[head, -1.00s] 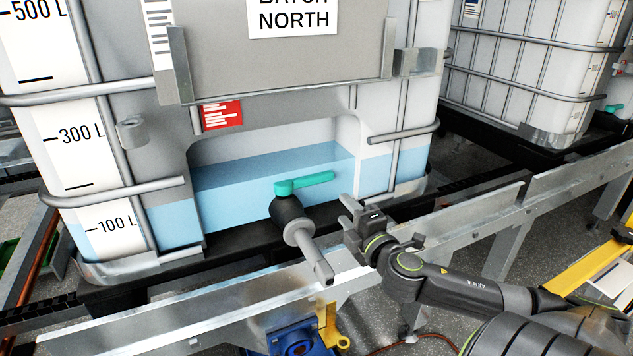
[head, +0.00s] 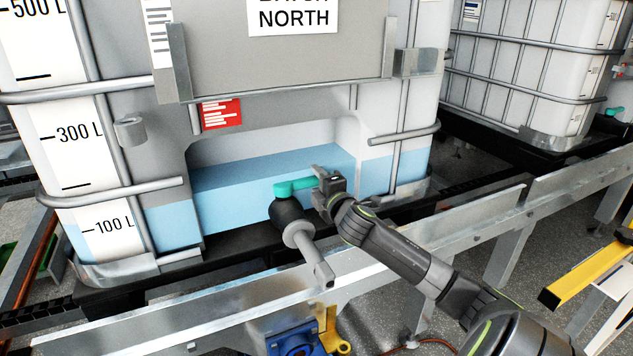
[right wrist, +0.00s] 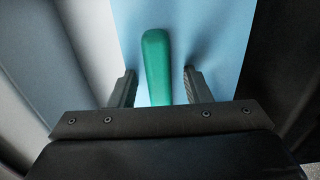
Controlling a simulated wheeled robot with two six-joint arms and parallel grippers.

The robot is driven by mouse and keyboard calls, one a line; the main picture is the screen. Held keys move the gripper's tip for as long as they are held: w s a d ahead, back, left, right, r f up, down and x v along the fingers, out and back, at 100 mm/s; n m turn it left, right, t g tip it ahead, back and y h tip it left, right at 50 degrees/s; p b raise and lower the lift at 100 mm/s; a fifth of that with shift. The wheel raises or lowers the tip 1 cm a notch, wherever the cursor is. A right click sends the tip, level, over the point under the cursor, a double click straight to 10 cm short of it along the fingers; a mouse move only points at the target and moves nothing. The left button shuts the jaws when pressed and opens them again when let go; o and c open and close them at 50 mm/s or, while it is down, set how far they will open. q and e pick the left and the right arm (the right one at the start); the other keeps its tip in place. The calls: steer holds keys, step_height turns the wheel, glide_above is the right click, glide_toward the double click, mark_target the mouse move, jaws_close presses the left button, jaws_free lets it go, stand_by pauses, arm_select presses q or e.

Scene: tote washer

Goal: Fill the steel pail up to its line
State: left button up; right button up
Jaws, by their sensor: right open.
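A teal valve handle (head: 293,187) sits on the black valve body (head: 287,210) at the front of the tank marked "NORTH" (head: 270,130). A grey spout (head: 306,250) runs down from the valve toward the viewer. My right gripper (head: 320,181) is at the handle's right end. In the right wrist view, the handle (right wrist: 157,65) stands between the two open fingers of the gripper (right wrist: 157,88), with a gap on each side. The steel pail cannot be made out in these frames. My left gripper is not in view.
A metal rail (head: 200,306) runs across in front of the tank. Below the spout are a blue part (head: 295,338) and a yellow part (head: 332,335). A second caged tank (head: 530,70) stands at the back right. A yellow frame (head: 590,268) is at the right.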

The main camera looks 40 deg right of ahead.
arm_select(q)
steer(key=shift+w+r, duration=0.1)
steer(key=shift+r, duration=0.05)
arm_select(e)
steer(key=shift+w+d, duration=0.1)
steer(key=shift+w, duration=0.25)
jaws_close()
steer(key=shift+s, duration=0.1)
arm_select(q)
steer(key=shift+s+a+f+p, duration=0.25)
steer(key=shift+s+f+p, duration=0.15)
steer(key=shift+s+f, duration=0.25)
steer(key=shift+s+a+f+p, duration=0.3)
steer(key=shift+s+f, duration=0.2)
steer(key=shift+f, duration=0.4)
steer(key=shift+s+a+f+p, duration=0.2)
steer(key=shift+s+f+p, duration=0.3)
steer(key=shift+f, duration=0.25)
arm_select(e)
steer(key=shift+s+a+m+g+h, duration=0.2)
steer(key=shift+s+m+g+h, duration=0.2)
steer(key=shift+m+h, duration=0.3)
steer(key=shift+s+a+m+g+h, duration=0.15)
steer(key=shift+s+m+g+h, duration=0.3)
steer(key=shift+h, duration=0.45)
steer(key=shift+w, duration=0.1)
jaws_free()
